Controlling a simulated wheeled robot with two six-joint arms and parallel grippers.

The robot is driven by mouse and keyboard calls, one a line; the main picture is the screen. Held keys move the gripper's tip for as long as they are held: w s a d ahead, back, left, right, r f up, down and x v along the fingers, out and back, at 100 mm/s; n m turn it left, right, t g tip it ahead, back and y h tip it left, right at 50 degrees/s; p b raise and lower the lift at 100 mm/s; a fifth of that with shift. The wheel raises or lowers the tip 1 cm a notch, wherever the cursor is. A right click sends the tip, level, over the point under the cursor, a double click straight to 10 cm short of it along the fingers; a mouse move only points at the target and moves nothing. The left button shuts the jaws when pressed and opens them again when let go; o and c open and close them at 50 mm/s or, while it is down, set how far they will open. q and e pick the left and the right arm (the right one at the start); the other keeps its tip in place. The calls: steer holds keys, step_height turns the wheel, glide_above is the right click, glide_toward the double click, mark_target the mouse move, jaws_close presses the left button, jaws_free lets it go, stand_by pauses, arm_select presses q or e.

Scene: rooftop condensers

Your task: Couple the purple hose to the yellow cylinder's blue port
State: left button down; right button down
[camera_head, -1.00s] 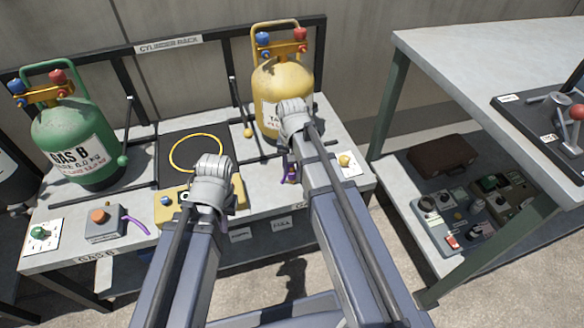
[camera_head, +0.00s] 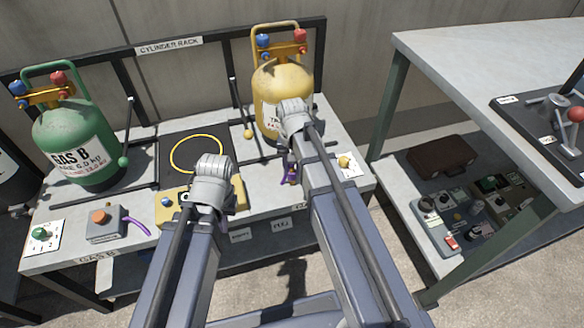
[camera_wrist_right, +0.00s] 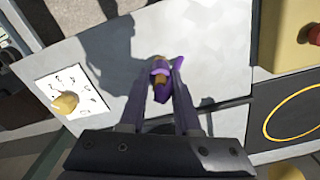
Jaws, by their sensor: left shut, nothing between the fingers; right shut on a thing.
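The yellow cylinder (camera_head: 284,84) stands upright at the back right of the bench, under a yellow handle. Its blue fitting (camera_head: 263,41) is on the left of its valve block and a red one is on the right. My right gripper (camera_wrist_right: 162,72) is shut on a purple hose end (camera_wrist_right: 162,88), which also shows in the head view (camera_head: 290,174), in front of the cylinder and low over the bench, apart from the blue fitting. My left gripper (camera_head: 213,207) is shut and empty over a yellow box; its fingers are mostly hidden behind my wrist.
A green cylinder (camera_head: 75,142) stands at the left. A yellow ring (camera_head: 196,153) lies on a black mat. A grey box (camera_head: 106,223) with an orange button has a purple tube. A white card (camera_head: 347,166) with a yellow knob is right of my right gripper.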

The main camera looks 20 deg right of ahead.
mark_target(292, 166)
steer(key=shift+r, duration=0.15)
steer(key=shift+r+p, duration=2.15)
steer(key=shift+p, duration=0.1)
steer(key=c, duration=1.1)
jaws_free()
steer(key=shift+c, duration=0.2)
jaws_close()
